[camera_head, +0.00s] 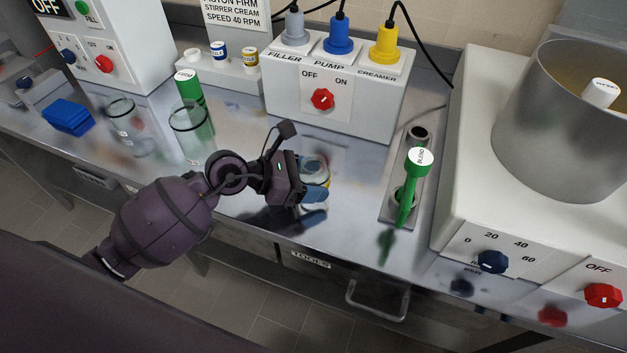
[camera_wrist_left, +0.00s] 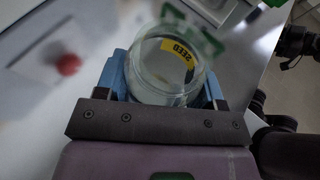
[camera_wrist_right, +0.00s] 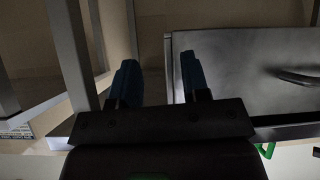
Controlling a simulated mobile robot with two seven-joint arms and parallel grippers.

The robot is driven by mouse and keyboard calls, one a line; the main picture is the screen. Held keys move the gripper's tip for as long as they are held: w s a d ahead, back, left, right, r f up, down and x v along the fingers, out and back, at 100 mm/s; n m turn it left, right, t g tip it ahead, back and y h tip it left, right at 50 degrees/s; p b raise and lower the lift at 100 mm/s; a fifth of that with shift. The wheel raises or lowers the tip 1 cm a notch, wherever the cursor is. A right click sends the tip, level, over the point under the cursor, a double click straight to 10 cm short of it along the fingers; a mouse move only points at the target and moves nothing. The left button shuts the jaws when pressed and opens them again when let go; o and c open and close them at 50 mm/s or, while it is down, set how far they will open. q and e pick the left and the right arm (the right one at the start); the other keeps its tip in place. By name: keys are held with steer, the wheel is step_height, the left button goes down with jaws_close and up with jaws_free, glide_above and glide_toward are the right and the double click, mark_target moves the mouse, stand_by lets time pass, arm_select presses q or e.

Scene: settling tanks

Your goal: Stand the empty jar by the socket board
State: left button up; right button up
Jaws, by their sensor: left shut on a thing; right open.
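My left gripper (camera_head: 316,192) is shut on a clear glass jar (camera_head: 313,166) with a yellow label, in front of the socket board (camera_head: 365,106). In the left wrist view the jar (camera_wrist_left: 160,85) sits between the blue fingers, its label reading SEED; it looks empty. The gripper hides much of it in the head view, and I cannot tell whether it touches the counter. The socket board is white with grey, blue and yellow plugs and a red knob. My right gripper (camera_wrist_right: 158,80) is open and empty in the right wrist view, beside a grey drawer front.
Two clear glass jars (camera_head: 190,132) (camera_head: 124,128), a green cylinder (camera_head: 189,90) and a blue block (camera_head: 68,117) stand to the left. A green-handled lever (camera_head: 408,190) and a white unit with a steel pot (camera_head: 565,125) are on the right. Bare counter lies before the board.

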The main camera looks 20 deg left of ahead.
arm_select(q)
steer(key=shift+f, duration=0.5)
steer(key=o, duration=1.1)
steer(key=shift+c, duration=0.2)
steer(key=shift+s+a+r, duration=0.1)
steer(key=shift+a+r, duration=0.05)
steer(key=shift+r, duration=0.1)
steer(key=v, duration=1.1)
steer(key=shift+s+a+r, duration=0.15)
steer(key=shift+a, duration=0.1)
